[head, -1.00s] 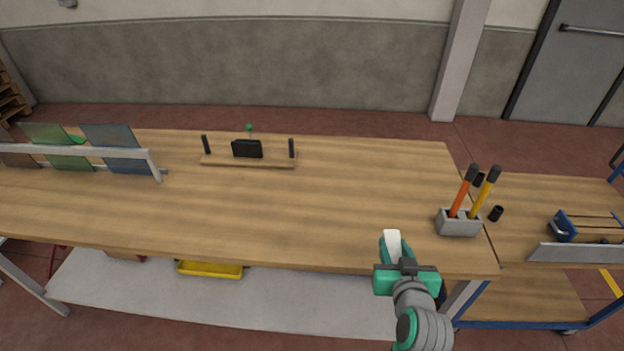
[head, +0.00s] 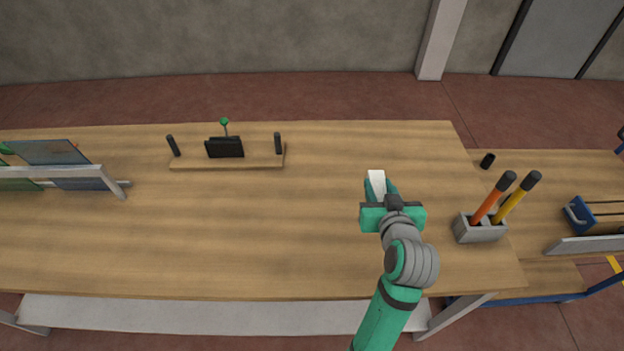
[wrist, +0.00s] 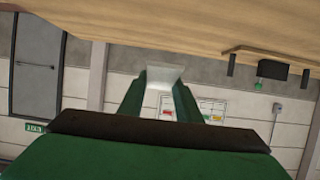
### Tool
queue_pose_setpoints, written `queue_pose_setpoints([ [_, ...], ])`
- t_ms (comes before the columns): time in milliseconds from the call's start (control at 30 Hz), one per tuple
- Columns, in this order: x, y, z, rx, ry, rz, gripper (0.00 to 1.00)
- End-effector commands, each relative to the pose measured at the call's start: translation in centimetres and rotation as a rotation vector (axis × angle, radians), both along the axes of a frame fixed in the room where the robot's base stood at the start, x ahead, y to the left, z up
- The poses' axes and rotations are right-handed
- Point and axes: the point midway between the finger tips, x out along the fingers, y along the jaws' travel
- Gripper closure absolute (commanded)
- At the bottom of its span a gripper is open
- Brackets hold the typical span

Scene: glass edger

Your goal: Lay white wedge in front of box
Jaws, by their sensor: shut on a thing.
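The white wedge (head: 376,180) is held between the green fingers of my gripper (head: 379,190), over the right part of the wooden table. In the wrist view the wedge (wrist: 164,74) shows pale between the fingertips (wrist: 159,88), with the table edge at the top of the picture. My gripper is shut on it, and the wedge looks clear of the tabletop. A grey open box (head: 480,229) with orange and yellow handles stands to the right of my gripper. A black box-like block (head: 225,148) sits on a wooden board to the left and farther back. Which one the task means is unclear.
The wooden board (head: 228,162) carries two black posts and a green-topped stem. A rack (head: 75,176) with glass panes stands at the far left. A second table at the right holds a blue-framed object (head: 580,214). The table's middle (head: 280,230) is clear.

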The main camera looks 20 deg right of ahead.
Motion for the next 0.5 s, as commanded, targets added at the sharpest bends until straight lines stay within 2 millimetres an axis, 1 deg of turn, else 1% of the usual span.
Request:
queue_pose_setpoints([
  [167, 2.5, 1.7, -1.3, 0.001, 0.002, 0.007, 0.93],
  [467, 7.9, 5.1, -4.1, 0.000, 0.002, 0.008, 0.93],
  [500, 8.3, 5.3, -5.0, 0.002, 0.004, 0.006, 0.93],
])
